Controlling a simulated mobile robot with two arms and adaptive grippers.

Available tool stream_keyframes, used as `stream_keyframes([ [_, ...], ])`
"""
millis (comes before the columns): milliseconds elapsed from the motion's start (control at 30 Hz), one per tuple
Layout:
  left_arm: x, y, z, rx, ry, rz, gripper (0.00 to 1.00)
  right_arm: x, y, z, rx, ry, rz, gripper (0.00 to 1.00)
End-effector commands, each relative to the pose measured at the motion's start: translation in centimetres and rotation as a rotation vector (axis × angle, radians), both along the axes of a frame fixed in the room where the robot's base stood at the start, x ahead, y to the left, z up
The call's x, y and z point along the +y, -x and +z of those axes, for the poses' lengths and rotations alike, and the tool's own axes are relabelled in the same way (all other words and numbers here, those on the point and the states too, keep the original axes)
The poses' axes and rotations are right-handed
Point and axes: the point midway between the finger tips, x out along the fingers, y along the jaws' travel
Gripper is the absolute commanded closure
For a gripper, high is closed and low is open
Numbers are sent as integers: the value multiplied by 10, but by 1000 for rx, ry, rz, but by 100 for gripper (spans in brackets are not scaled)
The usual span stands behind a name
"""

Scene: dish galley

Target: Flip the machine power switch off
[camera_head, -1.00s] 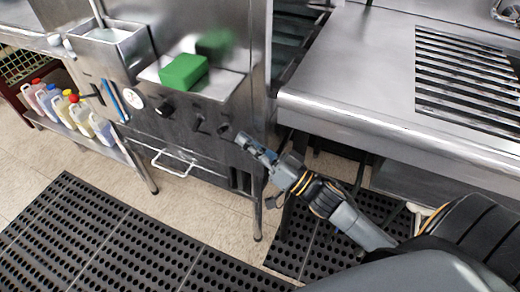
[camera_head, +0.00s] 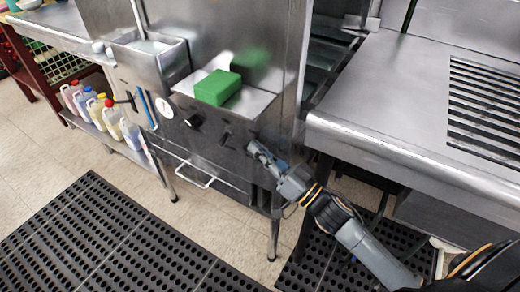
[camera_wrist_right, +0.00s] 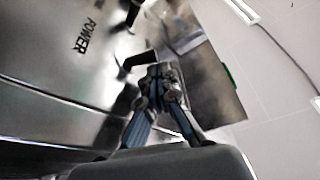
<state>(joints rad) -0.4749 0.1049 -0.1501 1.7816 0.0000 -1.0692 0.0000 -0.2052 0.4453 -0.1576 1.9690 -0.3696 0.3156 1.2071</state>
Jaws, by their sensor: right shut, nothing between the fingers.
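The steel machine front (camera_head: 215,165) carries a dark lever-like control (camera_head: 224,138), with my right gripper (camera_head: 252,148) just to its right, close to the panel. In the right wrist view, the fingertips of this gripper (camera_wrist_right: 155,76) are together and empty. A black switch lever (camera_wrist_right: 139,60) stands right at the tips, partly hidden by them; I cannot tell if they touch. The word POWER (camera_wrist_right: 86,37) is printed on the panel to its left. Another black lever (camera_wrist_right: 133,12) shows at the top edge. My left gripper is out of view.
A green sponge (camera_head: 217,88) lies on a ledge above the controls. A round gauge (camera_head: 163,107) and a black knob (camera_head: 194,120) sit further left. A steel counter (camera_head: 385,90) juts out at right. Bottles (camera_head: 103,112) stand on a low shelf at left.

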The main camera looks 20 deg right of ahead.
Motion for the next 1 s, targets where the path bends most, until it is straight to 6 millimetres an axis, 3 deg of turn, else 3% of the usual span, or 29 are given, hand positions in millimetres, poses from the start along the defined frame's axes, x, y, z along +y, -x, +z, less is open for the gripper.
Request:
stream_keyframes([
  [1000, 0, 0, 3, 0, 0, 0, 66, 3, 2, -8, -136, 176, 1, 100],
])
